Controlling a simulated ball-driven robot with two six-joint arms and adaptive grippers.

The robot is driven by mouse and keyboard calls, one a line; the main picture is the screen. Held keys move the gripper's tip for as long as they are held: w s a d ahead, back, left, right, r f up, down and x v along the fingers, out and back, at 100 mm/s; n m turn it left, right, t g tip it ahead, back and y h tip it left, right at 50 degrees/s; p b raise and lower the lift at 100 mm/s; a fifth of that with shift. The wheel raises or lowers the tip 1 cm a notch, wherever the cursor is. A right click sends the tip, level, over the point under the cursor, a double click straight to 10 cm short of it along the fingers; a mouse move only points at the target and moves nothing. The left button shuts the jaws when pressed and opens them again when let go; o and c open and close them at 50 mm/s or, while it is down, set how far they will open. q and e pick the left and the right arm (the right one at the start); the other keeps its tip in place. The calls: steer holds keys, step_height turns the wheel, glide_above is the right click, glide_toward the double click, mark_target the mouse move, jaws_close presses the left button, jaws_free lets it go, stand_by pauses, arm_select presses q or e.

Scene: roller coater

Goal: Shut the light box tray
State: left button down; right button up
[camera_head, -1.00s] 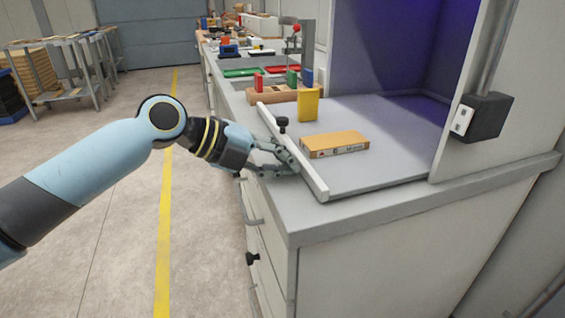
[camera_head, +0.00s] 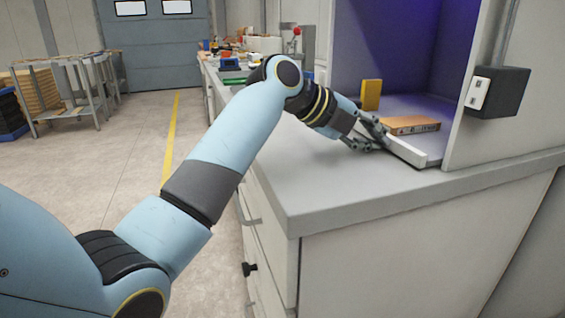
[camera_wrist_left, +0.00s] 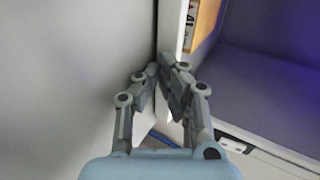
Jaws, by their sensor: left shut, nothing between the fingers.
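The light box tray (camera_head: 412,152) is a flat sliding tray with a pale raised front edge. It lies mostly inside the light box (camera_head: 385,45), its front edge close to the box opening. A yellow block (camera_head: 371,94) stands on the tray and an orange-brown box (camera_head: 414,125) lies on it. My left gripper (camera_head: 378,139) is shut and empty, its fingers at the outer side of the tray's front edge. In the left wrist view the shut fingers (camera_wrist_left: 168,82) are beside the pale front edge (camera_wrist_left: 174,30); exact contact is hard to tell. My right gripper is not in view.
The grey bench top (camera_head: 325,185) in front of the tray is clear. A dark switch box (camera_head: 498,92) is on the light box's right side wall. Coloured items, including a green tray (camera_head: 234,81), stand farther back along the bench.

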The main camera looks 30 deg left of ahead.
mark_target(389, 134)
arm_select(q)
steer(key=w+d, duration=0.2)
steer(key=shift+w+d+b, duration=0.15)
steer(key=shift+w+b, duration=0.25)
stand_by(0.3)
